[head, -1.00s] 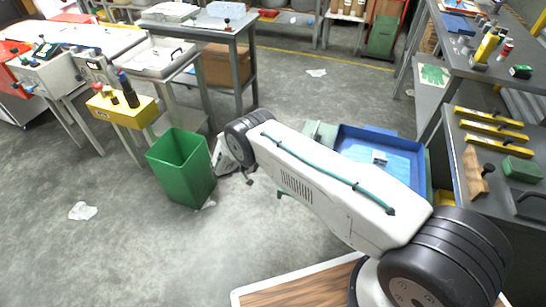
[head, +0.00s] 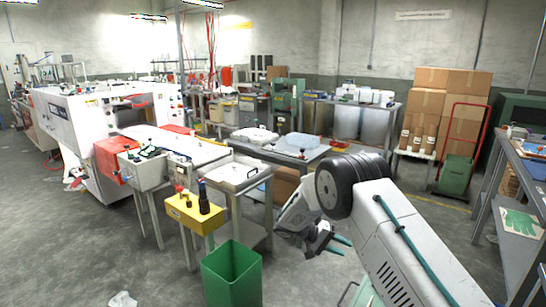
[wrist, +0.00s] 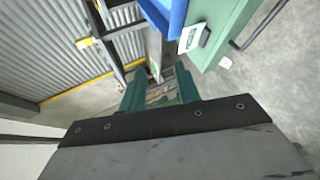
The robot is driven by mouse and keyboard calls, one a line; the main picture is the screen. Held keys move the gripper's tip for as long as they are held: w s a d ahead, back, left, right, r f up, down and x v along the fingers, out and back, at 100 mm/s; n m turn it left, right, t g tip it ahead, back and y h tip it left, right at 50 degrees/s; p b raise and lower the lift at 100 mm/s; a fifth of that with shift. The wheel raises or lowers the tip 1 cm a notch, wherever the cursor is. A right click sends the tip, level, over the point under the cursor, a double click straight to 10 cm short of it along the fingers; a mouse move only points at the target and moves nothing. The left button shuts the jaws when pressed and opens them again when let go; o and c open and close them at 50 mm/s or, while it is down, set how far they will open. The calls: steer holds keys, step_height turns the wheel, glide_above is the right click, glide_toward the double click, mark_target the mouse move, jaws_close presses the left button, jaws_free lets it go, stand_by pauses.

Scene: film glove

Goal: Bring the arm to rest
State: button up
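My gripper (head: 338,245) is in the lower middle of the head view, at the end of my raised white and grey arm. Its teal fingers point to the right. In the wrist view the two teal fingers of my gripper (wrist: 160,88) stand apart with nothing held between them. The gripper is in the air, right of the green bin (head: 232,275), and touches nothing that I can see.
A yellow box (head: 194,212) with dark and red knobs sits on a stand at left. Stacked cartons (head: 445,100) are at the back. Floor in between is open.

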steer(key=s+d+r+y, duration=0.3)
steer(key=s+r, duration=0.7)
steer(key=r, duration=0.4)
steer(key=s+d+r+y, duration=0.35)
steer(key=s+r, duration=0.65)
steer(key=r, duration=0.4)
steer(key=s+a+r+n+t+y, duration=0.1)
steer(key=s+y, duration=0.5)
steer(key=s, duration=2.1)
steer(key=shift+s+a+r+t, duration=0.25)
steer(key=shift+a+r+t, duration=0.45)
steer(key=shift+a+t, duration=0.35)
steer(key=shift+a+y, duration=0.15)
steer(key=shift+y, duration=0.1)
